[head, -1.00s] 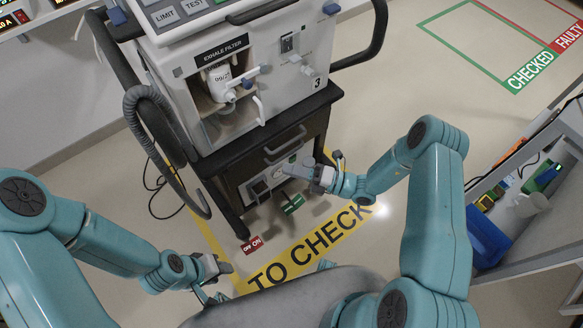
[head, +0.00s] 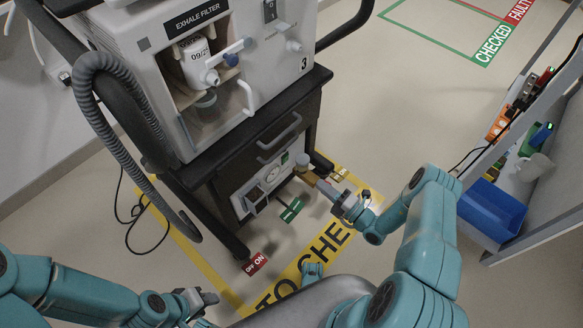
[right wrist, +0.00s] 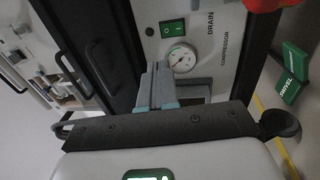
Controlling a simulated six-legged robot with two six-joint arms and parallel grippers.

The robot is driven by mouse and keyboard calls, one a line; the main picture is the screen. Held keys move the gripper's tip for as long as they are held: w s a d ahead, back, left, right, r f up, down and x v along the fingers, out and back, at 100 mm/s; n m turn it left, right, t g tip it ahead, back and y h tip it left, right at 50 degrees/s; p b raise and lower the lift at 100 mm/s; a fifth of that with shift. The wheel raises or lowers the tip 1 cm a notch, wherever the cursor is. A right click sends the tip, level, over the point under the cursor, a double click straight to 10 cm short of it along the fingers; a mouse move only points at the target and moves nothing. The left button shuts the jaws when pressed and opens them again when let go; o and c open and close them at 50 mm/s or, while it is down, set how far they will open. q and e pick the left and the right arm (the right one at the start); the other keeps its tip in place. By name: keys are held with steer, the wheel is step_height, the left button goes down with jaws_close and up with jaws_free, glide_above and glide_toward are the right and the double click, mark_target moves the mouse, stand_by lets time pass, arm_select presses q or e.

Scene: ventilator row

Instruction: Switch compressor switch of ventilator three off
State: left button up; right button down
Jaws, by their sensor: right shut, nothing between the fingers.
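Ventilator three (head: 288,66), marked 3, stands on a dark cart with a compressor panel (head: 240,203) low on its front. The green compressor rocker switch (right wrist: 172,28) is beside the round gauge (right wrist: 181,60) in the right wrist view; its on or off position is too small to tell. It also shows as a small green patch in the head view (head: 284,158). My right gripper (head: 312,178) is shut and empty in front of the panel. Its fingertips (right wrist: 156,72) appear beside the gauge, short of the switch. My left gripper (head: 205,298) is low at left, away from the ventilator.
A green swivel tag (head: 290,210) and a red-and-white off/on tag (head: 255,263) show near the cart's base. A drawer handle (head: 279,131) juts out above the panel. A shelf with a blue bin (head: 492,209) stands at right. A grey hose (head: 103,115) hangs at left.

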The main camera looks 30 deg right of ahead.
steer(key=shift+s+d+f, duration=0.35)
steer(key=shift+d+f, duration=0.15)
steer(key=shift+f, duration=0.15)
steer(key=b, duration=0.3)
glide_toward(287, 156)
steer(key=x, duration=0.3)
steer(key=f+x, duration=0.1)
steer(key=x, duration=0.1)
steer(key=shift+w, duration=0.45)
steer(key=shift+w+a+r, duration=0.2)
steer(key=shift+w+a, duration=0.05)
steer(key=shift+w, duration=0.25)
steer(key=shift+b, duration=0.3)
steer(key=shift+w+r, duration=0.15)
steer(key=shift+w, duration=0.05)
